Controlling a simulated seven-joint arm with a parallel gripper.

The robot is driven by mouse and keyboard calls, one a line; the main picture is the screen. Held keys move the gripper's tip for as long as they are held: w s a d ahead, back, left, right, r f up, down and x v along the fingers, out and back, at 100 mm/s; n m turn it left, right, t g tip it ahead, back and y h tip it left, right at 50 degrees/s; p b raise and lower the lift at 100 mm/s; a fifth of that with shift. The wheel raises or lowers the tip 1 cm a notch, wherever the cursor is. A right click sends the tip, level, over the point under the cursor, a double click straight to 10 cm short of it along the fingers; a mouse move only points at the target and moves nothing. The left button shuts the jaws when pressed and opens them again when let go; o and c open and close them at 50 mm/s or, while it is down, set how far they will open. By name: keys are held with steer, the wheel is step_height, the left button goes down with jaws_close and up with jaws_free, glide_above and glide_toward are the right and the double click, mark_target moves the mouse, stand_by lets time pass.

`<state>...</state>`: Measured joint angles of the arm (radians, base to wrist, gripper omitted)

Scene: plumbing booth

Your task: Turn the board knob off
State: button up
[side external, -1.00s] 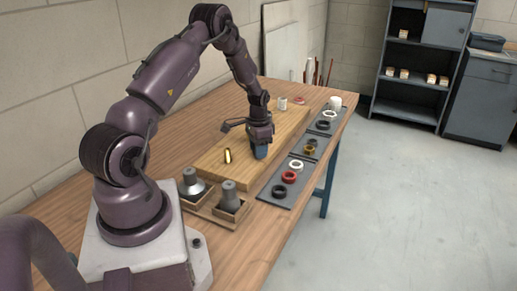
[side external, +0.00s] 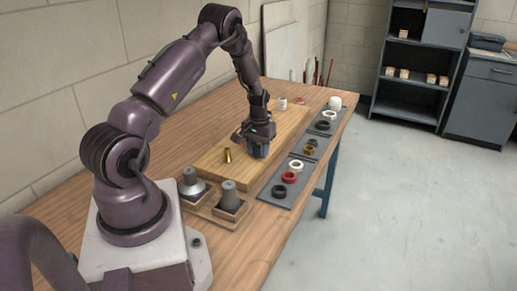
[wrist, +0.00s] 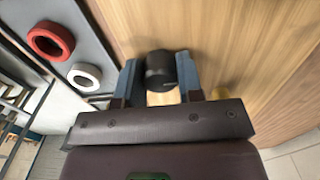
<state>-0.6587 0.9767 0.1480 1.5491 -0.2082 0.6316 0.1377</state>
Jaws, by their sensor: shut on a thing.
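A pale wooden board (side external: 213,150) lies on the workbench. In the wrist view, a round black knob (wrist: 160,68) stands on the board's wood. The two blue fingers of my gripper (wrist: 159,80) are on either side of the knob and are shut on it. In the side view, my gripper (side external: 258,151) points down at the board's near right part, and its body and fingers hide the knob. The knob's on and off marks cannot be seen.
A brass fitting (side external: 227,155) stands on the board left of my gripper. Dark trays (side external: 277,201) with red, white and black rings run along the bench's right edge. Two grey fittings, one of them (side external: 229,196), sit in wooden holders at the front. A white cylinder (side external: 283,103) stands behind.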

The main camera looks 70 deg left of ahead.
mark_target(258, 147)
stand_by(0.3)
steer(key=o, duration=0.9)
step_height(258, 147, up, 13)
steer(key=shift+r, duration=0.1)
